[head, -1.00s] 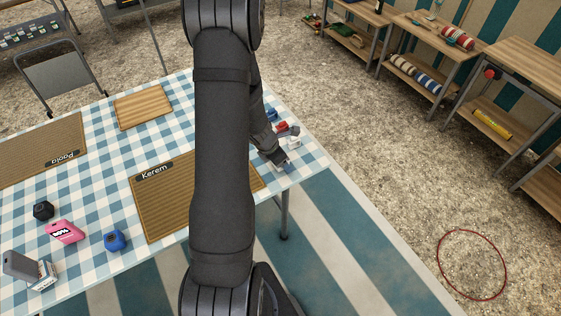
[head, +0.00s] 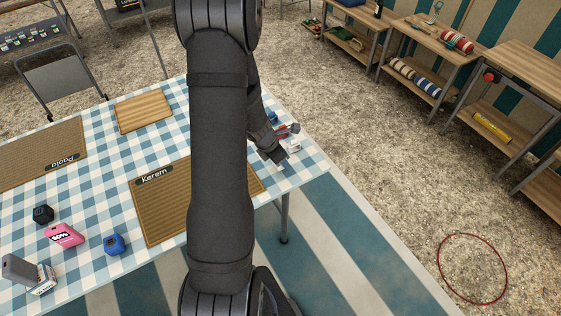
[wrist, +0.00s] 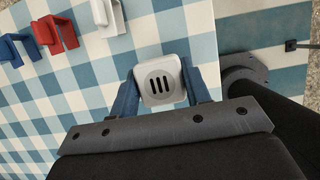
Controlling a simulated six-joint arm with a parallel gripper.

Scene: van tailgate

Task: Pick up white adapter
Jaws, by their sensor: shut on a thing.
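The white adapter (wrist: 160,80) is a small rounded block with a round grey face and dark slots. In the wrist view it sits between the two blue fingers of my gripper (wrist: 160,90), which is shut on it from both sides. In the head view my gripper (head: 277,160) is over the right end of the checked table, and a bit of white shows at its tip. My arm hides part of the table there. I cannot tell whether the adapter touches the cloth.
Blue (wrist: 12,48), red (wrist: 55,32) and white (wrist: 105,16) bracket-shaped pieces lie close by. The "Kerem" mat (head: 160,205) is left of my gripper. A pink item (head: 64,236), a blue item (head: 114,244) and a black item (head: 43,214) stand at the table's left.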

